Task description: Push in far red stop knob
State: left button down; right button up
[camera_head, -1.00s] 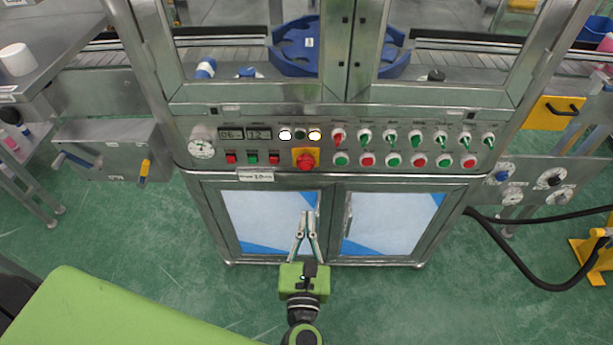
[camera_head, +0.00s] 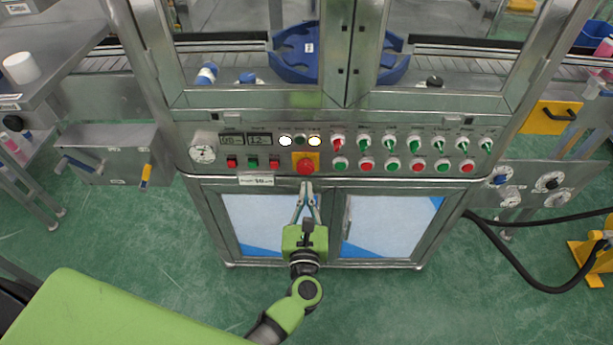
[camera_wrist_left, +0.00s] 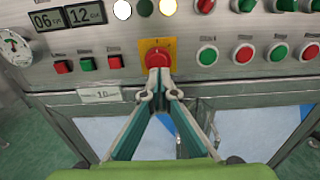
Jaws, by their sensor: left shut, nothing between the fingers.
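The red stop knob (camera_head: 305,167) is a round red mushroom button on a yellow plate (camera_head: 298,156), low on the front of the steel control panel. In the left wrist view the knob (camera_wrist_left: 157,56) shows just beyond my fingertips, near the top middle. My left gripper (camera_head: 307,184) is shut and empty, pointing at the panel just below the knob. In the wrist view its closed tips (camera_wrist_left: 160,74) overlap the knob's lower edge; I cannot tell whether they touch it. My right gripper is not in view.
Small red and green square buttons (camera_head: 252,162) sit left of the knob. Rows of green and red round buttons (camera_head: 389,164) and selector switches (camera_head: 364,142) lie to its right. Cabinet doors (camera_head: 388,222) are below. Black hoses (camera_head: 525,272) run at the right.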

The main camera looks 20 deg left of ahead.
aim_at(306, 169)
pick_arm(q)
jog(key=x, duration=0.4)
jog(key=shift+w, duration=0.3)
jog(key=shift+a, duration=0.1)
jog(key=shift+w+a+f+b, duration=0.1)
jog(key=shift+w+a+b, duration=0.1)
jog(key=shift+w+b, duration=0.45)
jog(key=shift+r, duration=0.5)
jog(key=shift+w+a, duration=0.1)
jog(key=shift+s+f, duration=0.1)
jog(key=shift+s, duration=0.15)
jog(key=v, duration=1.2)
jog(key=shift+f, duration=0.2)
